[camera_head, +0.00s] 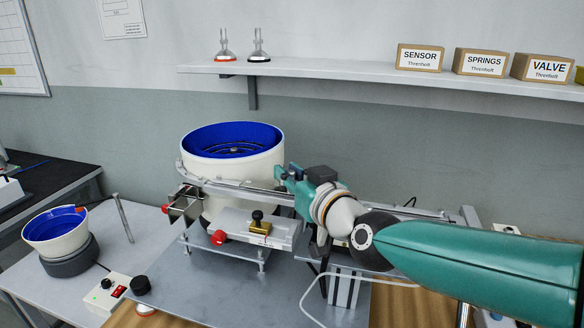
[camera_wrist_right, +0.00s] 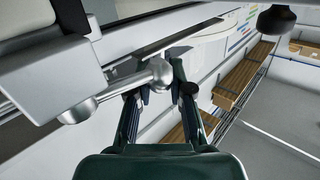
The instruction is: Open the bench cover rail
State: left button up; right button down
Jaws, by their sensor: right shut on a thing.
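A long silver rail (camera_head: 235,189) runs across the front of the white feeder bowl (camera_head: 235,165) and passes behind my right arm. My right gripper (camera_head: 281,174) is at the rail, just right of the bowl. In the right wrist view my gripper (camera_wrist_right: 158,84) has its two fingers on either side of a silver bar with a rounded end (camera_wrist_right: 120,88), and is shut on it. I cannot tell from the head view which part of the rail this bar is, because my gripper and wrist hide it. My left gripper is not in view.
A fixture with a brass block (camera_head: 260,227) and a red knob (camera_head: 219,238) stands on the grey plate below the rail. A smaller blue-lined bowl (camera_head: 56,230) and a control box (camera_head: 115,292) are at left. A wall shelf (camera_head: 330,71) with labelled boxes hangs above.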

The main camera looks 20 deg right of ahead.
jog(key=w+d+f+m+g+y+p, duration=0.1)
jog(key=m+g+p, duration=0.2)
jog(key=p, duration=0.4)
jog(key=w+f+m+g+y+p, duration=0.1)
jog(key=m+g+y+p, duration=0.1)
jog(key=g+p, duration=0.3)
jog(key=w+d+f+m+g+y+p, duration=0.1)
jog(key=m+g+p, duration=0.3)
jog(key=p, duration=0.6)
jog(key=shift+w+d+f+g+y+p, duration=0.3)
jog(key=shift+w+d+g+y+p, duration=0.1)
jog(key=shift+g+y, duration=0.15)
jog(key=c, duration=1)
grip_release()
jog(key=shift+w, duration=0.1)
jog(key=shift+c, duration=0.2)
jog(key=shift+r, duration=0.25)
jog(key=v, duration=1.1)
jog(key=shift+d, duration=0.3)
